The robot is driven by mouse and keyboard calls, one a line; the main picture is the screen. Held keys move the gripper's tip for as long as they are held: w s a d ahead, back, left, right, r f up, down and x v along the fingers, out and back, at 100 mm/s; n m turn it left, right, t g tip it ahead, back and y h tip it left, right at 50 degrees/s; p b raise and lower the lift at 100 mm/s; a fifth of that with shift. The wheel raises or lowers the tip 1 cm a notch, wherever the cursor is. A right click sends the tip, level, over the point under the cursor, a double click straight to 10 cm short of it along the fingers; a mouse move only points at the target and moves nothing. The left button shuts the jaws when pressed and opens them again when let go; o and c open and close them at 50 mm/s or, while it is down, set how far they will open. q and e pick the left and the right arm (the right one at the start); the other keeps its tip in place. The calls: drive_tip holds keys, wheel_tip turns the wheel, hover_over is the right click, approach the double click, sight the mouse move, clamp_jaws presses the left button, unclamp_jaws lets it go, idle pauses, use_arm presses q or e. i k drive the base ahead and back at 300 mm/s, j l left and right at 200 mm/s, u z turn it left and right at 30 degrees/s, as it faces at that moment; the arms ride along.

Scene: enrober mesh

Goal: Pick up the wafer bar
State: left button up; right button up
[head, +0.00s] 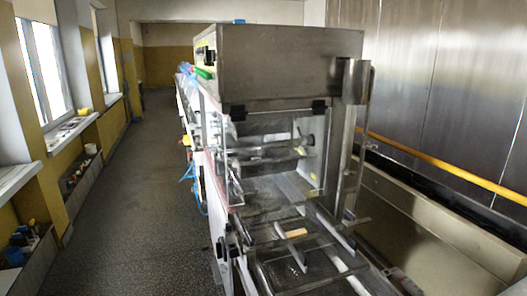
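The wafer bar (296,233) is a small, light tan bar. It lies on the metal mesh and rails (290,250) at the open front end of the enrober machine (285,75), near the lower middle of the head view. Neither of my grippers shows in the head view, so I cannot see where they are relative to the bar.
The enrober's metal housing stands behind the bar, with an upright post (350,140) to its right. A yellow rail (440,165) runs along the right wall. The floor aisle (140,180) on the left is clear. Window ledges (70,130) hold small items.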

sight(300, 233)
drive_tip(key=z, duration=0.45)
drive_tip(key=j+z, duration=0.15)
drive_tip(key=z, duration=0.3)
drive_tip(key=j+z, duration=0.15)
drive_tip(key=z, duration=0.3)
drive_tip(key=j+z, duration=0.1)
drive_tip(key=z, duration=0.4)
drive_tip(key=j+z, duration=0.1)
drive_tip(key=z, duration=0.35)
drive_tip(key=j+z, duration=0.1)
drive_tip(key=z, duration=0.35)
drive_tip(key=j+z, duration=0.1)
drive_tip(key=z, duration=0.8)
drive_tip(key=k+j+u, duration=0.15)
drive_tip(key=k+u, duration=0.2)
drive_tip(key=u, duration=0.15)
drive_tip(key=k+j+u, duration=0.25)
drive_tip(key=u, duration=0.65)
drive_tip(key=j+u, duration=0.15)
drive_tip(key=u, duration=0.3)
drive_tip(key=k+j+u, duration=0.1)
drive_tip(key=u, duration=0.3)
drive_tip(key=j+u, duration=0.1)
drive_tip(key=u, duration=0.35)
